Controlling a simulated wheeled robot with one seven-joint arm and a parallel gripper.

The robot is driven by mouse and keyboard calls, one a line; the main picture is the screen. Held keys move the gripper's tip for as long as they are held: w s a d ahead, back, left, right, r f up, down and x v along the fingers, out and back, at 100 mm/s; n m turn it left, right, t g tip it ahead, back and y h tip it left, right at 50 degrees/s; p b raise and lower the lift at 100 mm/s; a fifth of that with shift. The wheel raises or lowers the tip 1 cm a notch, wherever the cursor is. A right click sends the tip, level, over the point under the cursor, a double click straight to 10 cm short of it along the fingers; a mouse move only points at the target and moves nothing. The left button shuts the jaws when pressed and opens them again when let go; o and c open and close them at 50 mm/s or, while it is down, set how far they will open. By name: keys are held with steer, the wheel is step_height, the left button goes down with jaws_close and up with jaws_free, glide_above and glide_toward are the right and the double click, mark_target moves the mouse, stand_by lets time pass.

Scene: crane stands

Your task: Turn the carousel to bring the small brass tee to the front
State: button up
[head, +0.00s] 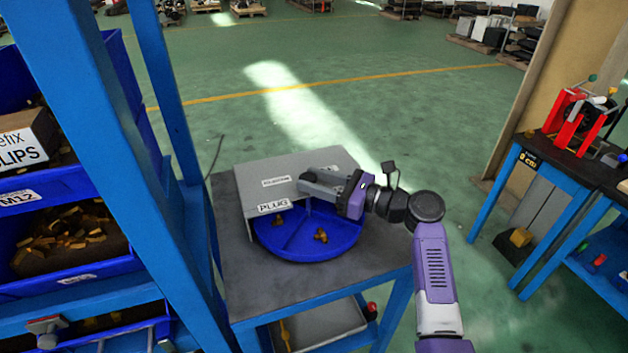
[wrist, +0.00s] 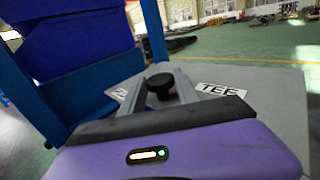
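The carousel (head: 300,254) is a blue round tray with dividers, partly under a grey cover (head: 245,190). Its open front shows two small brass pieces, one at the left (head: 278,221) and one nearer the middle (head: 320,236); I cannot tell surely whether either is the tee. A PLUG label (head: 273,207) is on the cover's front edge. A TEE label (wrist: 221,89) lies on the grey top in the wrist view. My gripper (head: 305,183) is low over the cover. Its fingers stand on either side of a black knob (wrist: 160,87); whether they grip it is unclear.
The carousel stands on a dark-topped table (head: 240,290) with blue legs. A blue rack (head: 120,160) with bins is close at the left. A blue bench (head: 545,160) with a red device (head: 580,118) is at the right.

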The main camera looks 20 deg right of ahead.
steer(key=o, duration=0.4)
steer(key=shift+c, duration=0.2)
steer(key=v, duration=0.8)
